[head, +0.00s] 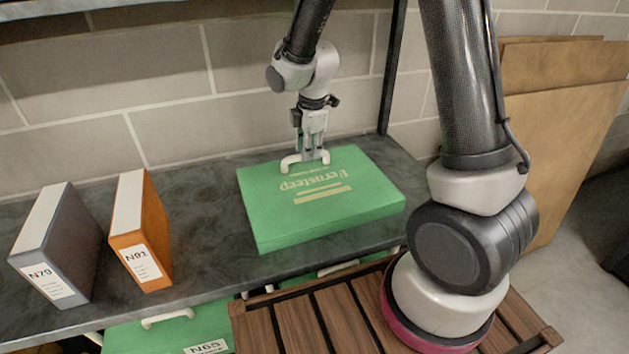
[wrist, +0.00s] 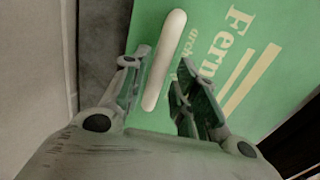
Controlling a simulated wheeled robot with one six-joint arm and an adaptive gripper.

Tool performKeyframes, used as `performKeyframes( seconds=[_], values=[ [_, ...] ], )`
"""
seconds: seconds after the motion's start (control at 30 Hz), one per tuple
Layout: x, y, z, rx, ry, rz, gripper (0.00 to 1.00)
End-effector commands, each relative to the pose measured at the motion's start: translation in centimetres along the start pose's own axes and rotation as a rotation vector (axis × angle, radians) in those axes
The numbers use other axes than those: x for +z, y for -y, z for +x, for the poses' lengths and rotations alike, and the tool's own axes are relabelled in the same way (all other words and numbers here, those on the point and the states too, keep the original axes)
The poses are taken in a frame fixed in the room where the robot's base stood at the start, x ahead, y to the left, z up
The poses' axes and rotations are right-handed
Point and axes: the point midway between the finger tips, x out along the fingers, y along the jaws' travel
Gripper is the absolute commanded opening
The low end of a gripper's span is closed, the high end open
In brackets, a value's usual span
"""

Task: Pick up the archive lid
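The archive lid (head: 350,205) is a green, flat, box-shaped piece with pale "Fernsteep" lettering, lying on the dark shelf. Its white bar handle (head: 290,163) is near the far edge of its top. My gripper (head: 312,157) points down over this handle. In the wrist view the lid's green top (wrist: 205,50) fills the middle and right, and the handle (wrist: 165,60) runs between the two fingers of my gripper (wrist: 158,80). The fingers are open, with gaps visible beside the handle. The exact fingertip height relative to the handle is hard to tell.
A grey binder N79 (head: 57,245) and an orange binder N91 (head: 142,232) stand left on the dark shelf (head: 215,265). A block wall (head: 165,75) is close behind. A green box N65 (head: 170,335) sits below. A rack post (head: 392,70) rises behind the lid.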

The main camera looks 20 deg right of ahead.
Motion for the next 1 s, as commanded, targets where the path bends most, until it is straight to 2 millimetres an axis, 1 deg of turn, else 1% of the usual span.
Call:
performKeyframes(
  seconds=[0.03,0.1,0.2,0.27,0.47,0.5,0.57,0.6,0.67,1.0],
  values=[
    [0.0,0.1,1.0,-0.005,0.002,0.0,0.29],
    [-0.1,0.0,2.1,-0.005,0.002,0.002,0.29],
    [-0.1,0.0,3.3,-0.003,0.002,0.002,0.29],
    [-0.1,-0.1,3.7,-0.001,0.001,0.003,0.29],
    [-0.1,-0.1,3.8,0.0,0.001,0.003,0.29],
    [-0.1,-0.1,3.8,0.0,0.001,0.003,0.27],
    [-0.1,-0.1,3.8,0.0,0.001,0.003,0.16],
    [-0.1,-0.1,3.8,0.0,0.001,0.003,0.09],
    [-0.1,-0.1,3.8,0.0,0.001,0.003,0.0],
    [-0.1,-0.2,3.5,0.002,0.001,0.004,0.0]
  ],
)
